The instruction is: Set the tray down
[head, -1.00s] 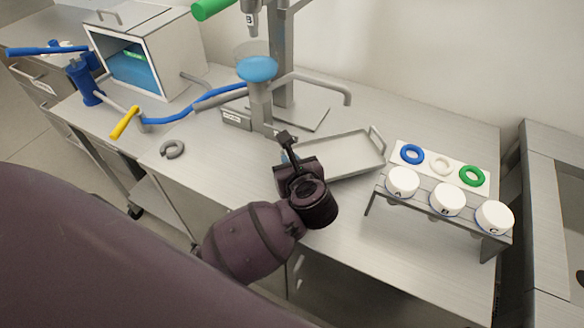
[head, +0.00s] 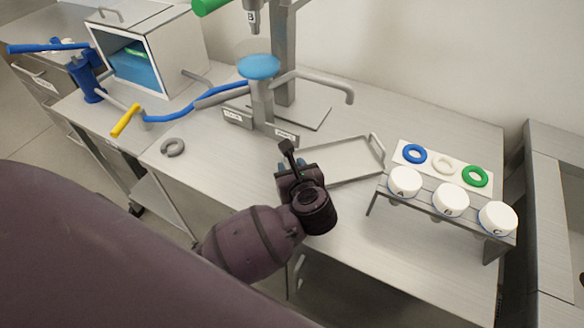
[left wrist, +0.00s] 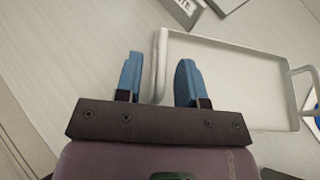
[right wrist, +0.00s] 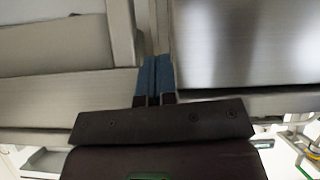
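The shallow metal tray (head: 345,160) lies flat on the steel table, right of my left gripper in the head view. Its far handle (head: 377,144) stands up at the right end. My left gripper (head: 297,164) is at the tray's near-left end, partly hiding it. In the left wrist view the tray (left wrist: 225,75) shows its left handle (left wrist: 161,65) in the gap between the spread blue fingers (left wrist: 157,78), with space on both sides. My right gripper (right wrist: 156,75) shows only in its wrist view, with its fingers together and nothing between them.
A rack with white lidded jars (head: 450,199) stands right of the tray, before a white card of coloured rings (head: 443,166). The filling machine (head: 262,95) stands behind the tray. A grey ring (head: 172,147) lies left. The table front is clear.

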